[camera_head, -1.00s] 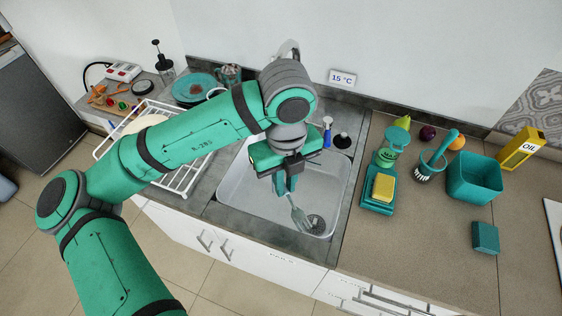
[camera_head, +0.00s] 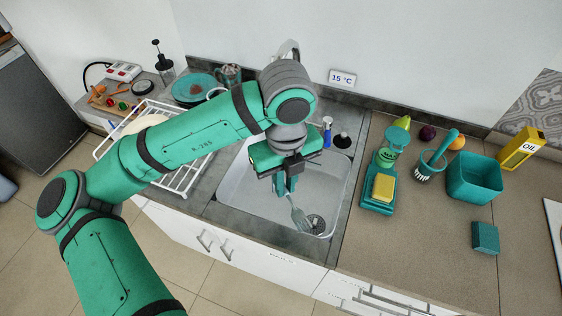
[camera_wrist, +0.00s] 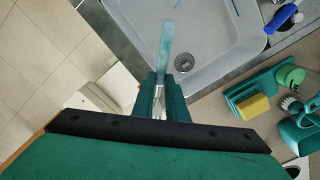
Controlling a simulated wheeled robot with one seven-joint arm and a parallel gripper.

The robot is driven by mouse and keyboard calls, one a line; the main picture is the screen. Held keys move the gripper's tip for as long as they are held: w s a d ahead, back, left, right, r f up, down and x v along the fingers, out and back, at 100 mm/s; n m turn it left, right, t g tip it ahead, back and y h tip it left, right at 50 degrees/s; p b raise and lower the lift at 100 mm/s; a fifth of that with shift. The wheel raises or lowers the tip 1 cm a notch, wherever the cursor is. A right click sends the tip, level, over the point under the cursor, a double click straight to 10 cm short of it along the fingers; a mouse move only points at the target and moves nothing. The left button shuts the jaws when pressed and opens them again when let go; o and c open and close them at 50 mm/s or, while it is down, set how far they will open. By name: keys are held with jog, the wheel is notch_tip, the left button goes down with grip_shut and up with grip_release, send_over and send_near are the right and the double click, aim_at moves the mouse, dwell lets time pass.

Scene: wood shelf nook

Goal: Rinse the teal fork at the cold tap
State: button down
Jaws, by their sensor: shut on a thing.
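My gripper (camera_head: 285,185) is over the sink basin (camera_head: 335,185), pointing down, shut on the teal fork (camera_head: 299,217). The fork's end hangs below the fingers, above the basin floor near the drain. In the wrist view, the fork (camera_wrist: 165,45) sticks out from between the two fingers (camera_wrist: 160,90). A blue tap handle (camera_head: 327,130) stands at the sink's back right and shows in the wrist view (camera_wrist: 282,18). The grey spout (camera_head: 287,48) is mostly hidden behind my arm. I see no clear stream of water.
A sign (camera_head: 342,78) on the wall reads 15 °C. A white dish rack (camera_head: 182,178) stands left of the sink. Right of it are a yellow sponge (camera_head: 383,187), a brush (camera_head: 432,160), a teal bin (camera_head: 474,178) and an oil carton (camera_head: 520,148).

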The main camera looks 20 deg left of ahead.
jog(key=shift+s, duration=0.1)
jog(key=s+d+r, duration=0.2)
jog(key=s+r, duration=0.2)
jog(key=shift+s, duration=0.15)
dwell(0.6)
dwell(0.8)
